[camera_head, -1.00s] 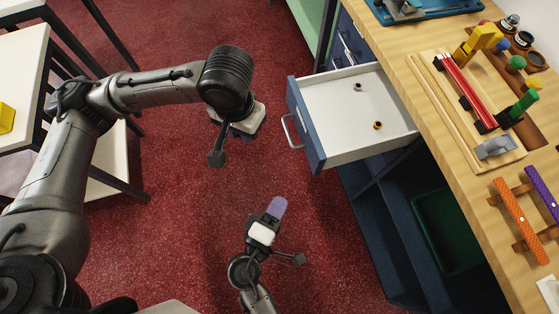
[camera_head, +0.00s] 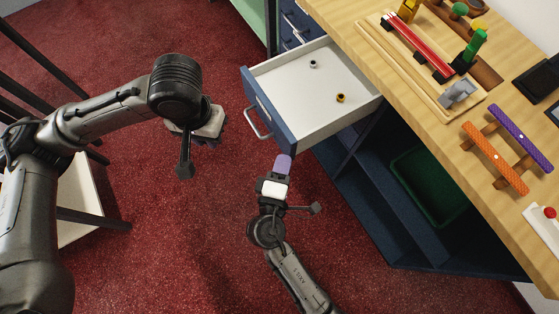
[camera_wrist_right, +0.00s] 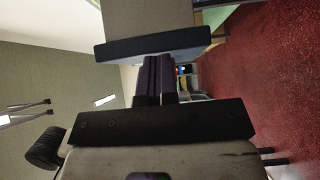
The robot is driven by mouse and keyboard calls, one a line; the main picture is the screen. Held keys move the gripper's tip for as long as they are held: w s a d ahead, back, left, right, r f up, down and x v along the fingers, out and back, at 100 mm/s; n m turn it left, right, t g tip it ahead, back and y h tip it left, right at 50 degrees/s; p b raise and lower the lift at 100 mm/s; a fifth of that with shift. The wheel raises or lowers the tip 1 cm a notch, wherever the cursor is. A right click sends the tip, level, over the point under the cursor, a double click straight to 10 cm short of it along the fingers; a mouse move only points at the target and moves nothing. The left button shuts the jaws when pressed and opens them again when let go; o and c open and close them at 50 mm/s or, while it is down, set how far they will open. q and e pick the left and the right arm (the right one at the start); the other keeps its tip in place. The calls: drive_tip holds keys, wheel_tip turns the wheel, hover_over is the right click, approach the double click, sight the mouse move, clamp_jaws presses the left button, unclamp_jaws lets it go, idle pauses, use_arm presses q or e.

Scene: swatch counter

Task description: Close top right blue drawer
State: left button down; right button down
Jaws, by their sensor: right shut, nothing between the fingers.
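The blue-fronted drawer (camera_head: 312,87) with a white inside stands pulled out from the counter, its pale handle (camera_head: 258,124) facing left. A small grey ring-like thing and a small yellow one lie in it. My right gripper (camera_head: 283,164) is shut and empty, with its purple fingertips just below the near corner of the drawer front in the head view; I cannot tell if they touch it. The shut fingers also show in the right wrist view (camera_wrist_right: 160,80). My left gripper (camera_head: 208,130) hangs left of the drawer, its fingers mostly hidden under its wrist.
The wooden counter top (camera_head: 400,110) above the drawer carries a board with red rods, an orange bar (camera_head: 494,157) and a purple bar (camera_head: 520,138). Open blue shelving with a green bin (camera_head: 425,190) is below.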

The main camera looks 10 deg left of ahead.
sight(363, 113)
drive_tip(key=shift+d, duration=0.1)
